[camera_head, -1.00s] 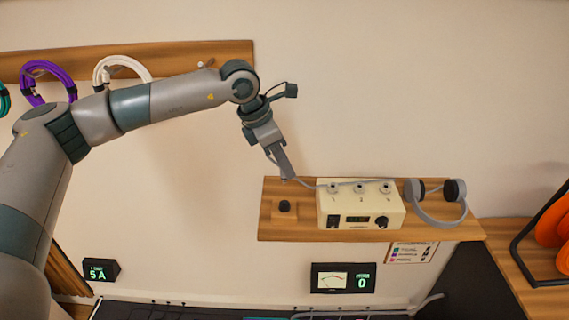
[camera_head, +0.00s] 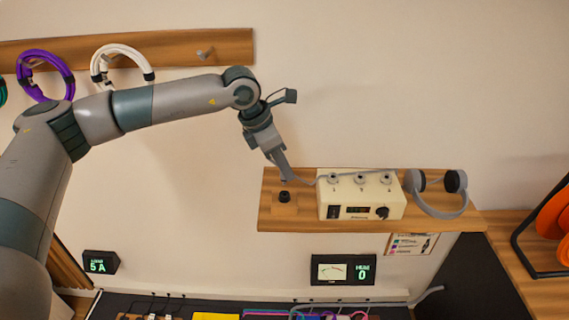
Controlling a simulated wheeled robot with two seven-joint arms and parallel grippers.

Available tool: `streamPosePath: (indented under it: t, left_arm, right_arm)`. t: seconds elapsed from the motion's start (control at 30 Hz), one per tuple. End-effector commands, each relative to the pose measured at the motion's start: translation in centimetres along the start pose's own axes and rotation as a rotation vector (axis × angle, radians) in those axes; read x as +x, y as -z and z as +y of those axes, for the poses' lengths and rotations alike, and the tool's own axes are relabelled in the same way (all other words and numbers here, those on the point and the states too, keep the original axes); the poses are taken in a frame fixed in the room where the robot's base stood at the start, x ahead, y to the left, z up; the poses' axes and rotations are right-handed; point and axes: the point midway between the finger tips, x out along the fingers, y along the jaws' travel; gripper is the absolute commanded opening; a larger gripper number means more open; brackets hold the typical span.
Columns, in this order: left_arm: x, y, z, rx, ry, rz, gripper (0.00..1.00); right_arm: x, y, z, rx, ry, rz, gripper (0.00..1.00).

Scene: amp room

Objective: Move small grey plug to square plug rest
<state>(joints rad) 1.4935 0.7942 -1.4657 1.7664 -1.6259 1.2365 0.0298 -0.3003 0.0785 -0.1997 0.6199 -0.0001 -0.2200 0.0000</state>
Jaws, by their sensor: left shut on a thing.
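My left gripper (camera_head: 286,176) hangs from its arm at the upper middle, pointing down over the left end of the wooden shelf. A grey cable runs right from the fingertips, past the cream box, towards the grey headphones (camera_head: 440,192). The square plug rest (camera_head: 292,210) is a wooden square with a dark round socket, on the shelf just below the fingertips. A small gap shows between the fingertips and the dark socket. My right gripper is not in view.
The cream box (camera_head: 337,209) with several jacks on top stands right of the rest on the shelf (camera_head: 433,222). A meter screen (camera_head: 343,270) is below. Purple (camera_head: 40,75) and white (camera_head: 120,62) cable coils hang upper left. The wall above the shelf is clear.

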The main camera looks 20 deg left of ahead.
Motion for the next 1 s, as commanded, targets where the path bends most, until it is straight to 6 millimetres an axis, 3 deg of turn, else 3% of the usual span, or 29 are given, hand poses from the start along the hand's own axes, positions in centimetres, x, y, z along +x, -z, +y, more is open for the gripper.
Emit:
streamPosePath:
  t: [0.77, 1.0]
  left_arm:
    - [3.0, 1.3, 0.0, -0.001, 0.000, 0.000, 0.00]
    - [3.9, 1.6, 0.0, -0.001, 0.001, -0.001, 0.00]
  right_arm:
    - [0.5, 0.0, 0.0, 0.000, 0.000, 0.000, 0.31]
    - [1.6, -0.1, 0.1, -0.001, -0.001, 0.000, 0.31]
